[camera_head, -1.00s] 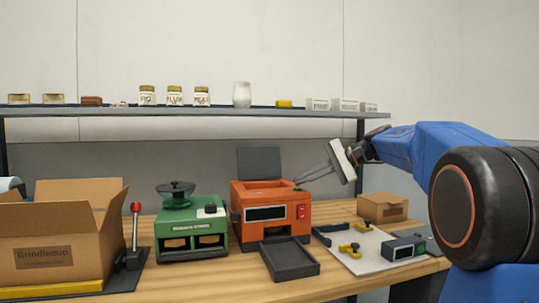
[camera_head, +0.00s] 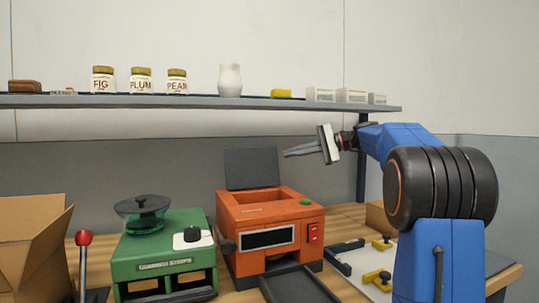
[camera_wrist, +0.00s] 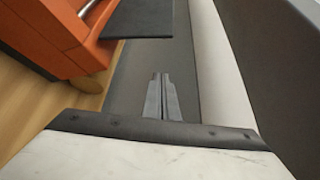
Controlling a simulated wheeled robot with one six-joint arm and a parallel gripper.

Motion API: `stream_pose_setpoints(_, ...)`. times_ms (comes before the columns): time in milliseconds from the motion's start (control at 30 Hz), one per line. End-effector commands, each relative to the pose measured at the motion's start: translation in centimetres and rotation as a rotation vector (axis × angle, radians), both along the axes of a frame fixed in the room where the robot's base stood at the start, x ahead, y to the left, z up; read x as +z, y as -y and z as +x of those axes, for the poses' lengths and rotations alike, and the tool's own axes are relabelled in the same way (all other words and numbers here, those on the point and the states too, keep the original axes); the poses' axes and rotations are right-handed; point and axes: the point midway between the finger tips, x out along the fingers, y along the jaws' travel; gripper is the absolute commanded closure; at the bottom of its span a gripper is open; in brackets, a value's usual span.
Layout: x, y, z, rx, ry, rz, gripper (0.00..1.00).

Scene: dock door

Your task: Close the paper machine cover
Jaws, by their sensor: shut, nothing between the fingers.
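The orange machine (camera_head: 268,222) stands on the wooden bench in the middle of the head view. Its dark grey cover (camera_head: 251,168) stands upright, hinged at the back, so the top is open. In the wrist view the orange body (camera_wrist: 55,35) is at the upper left, with the dark cover (camera_wrist: 140,18) sticking out beside it. My gripper (camera_head: 286,153) is shut and empty, pointing left, in the air just right of the cover. Its thin fingers show close together in the wrist view (camera_wrist: 160,80). I see no contact with the cover.
A green machine (camera_head: 170,245) stands left of the orange one, with a cardboard box (camera_head: 35,240) further left. A dark tray (camera_head: 300,285) lies in front. A shelf (camera_head: 200,102) with jars runs above, behind the gripper. A pale board (camera_head: 355,272) with yellow-handled parts lies at right.

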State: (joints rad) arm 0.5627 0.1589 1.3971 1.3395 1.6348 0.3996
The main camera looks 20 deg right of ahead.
Motion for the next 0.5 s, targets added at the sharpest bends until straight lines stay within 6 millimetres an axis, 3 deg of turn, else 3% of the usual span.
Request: stream_pose_setpoints(500, -1.8, -6.8, 3.6, 0.003, -0.001, 0.000, 1.00)
